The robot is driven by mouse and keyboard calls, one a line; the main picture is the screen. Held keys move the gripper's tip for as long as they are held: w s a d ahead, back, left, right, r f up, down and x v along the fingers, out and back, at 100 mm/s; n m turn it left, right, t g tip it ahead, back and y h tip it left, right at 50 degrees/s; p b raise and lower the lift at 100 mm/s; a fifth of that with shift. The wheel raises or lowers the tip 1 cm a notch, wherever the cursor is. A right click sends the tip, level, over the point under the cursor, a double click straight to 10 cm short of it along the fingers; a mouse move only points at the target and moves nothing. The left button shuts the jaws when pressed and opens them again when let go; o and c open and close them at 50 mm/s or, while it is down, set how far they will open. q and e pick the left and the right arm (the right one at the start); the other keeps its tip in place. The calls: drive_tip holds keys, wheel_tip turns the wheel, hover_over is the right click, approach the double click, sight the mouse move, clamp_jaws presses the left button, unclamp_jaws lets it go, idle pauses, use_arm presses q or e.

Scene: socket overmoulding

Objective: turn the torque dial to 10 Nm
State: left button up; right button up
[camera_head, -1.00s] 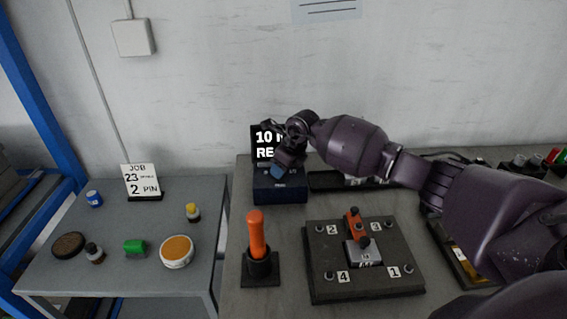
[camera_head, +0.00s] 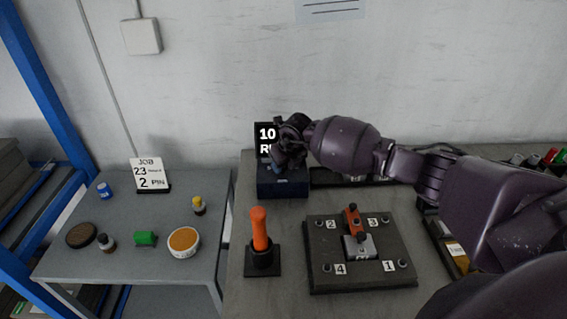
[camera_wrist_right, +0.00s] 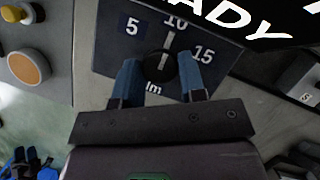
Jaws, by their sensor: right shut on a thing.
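The torque box (camera_head: 283,187) is a dark blue box at the back of the bench, with a black display (camera_head: 265,138) above it showing "10" and part of a second line. In the right wrist view the black round dial (camera_wrist_right: 160,67) sits between labels 5, 10 and 15. Its pale pointer line points up to the 10. My right gripper (camera_wrist_right: 160,80) has its blue fingers on both sides of the dial, shut on it. In the head view my right gripper (camera_head: 290,150) covers the dial. My left gripper is not in view.
An orange-handled driver (camera_head: 260,230) stands in a black holder in front of the box. A dark fixture plate (camera_head: 330,275) with numbered bolts lies right of it. A side table (camera_head: 75,262) at left holds small containers and a job card (camera_head: 148,173).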

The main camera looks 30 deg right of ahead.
drive_tip(key=o, duration=0.9)
drive_tip(key=shift+r, duration=0.1)
drive_tip(key=v, duration=1)
drive_tip(key=shift+s+r, duration=0.15)
drive_tip(key=shift+r, duration=0.15)
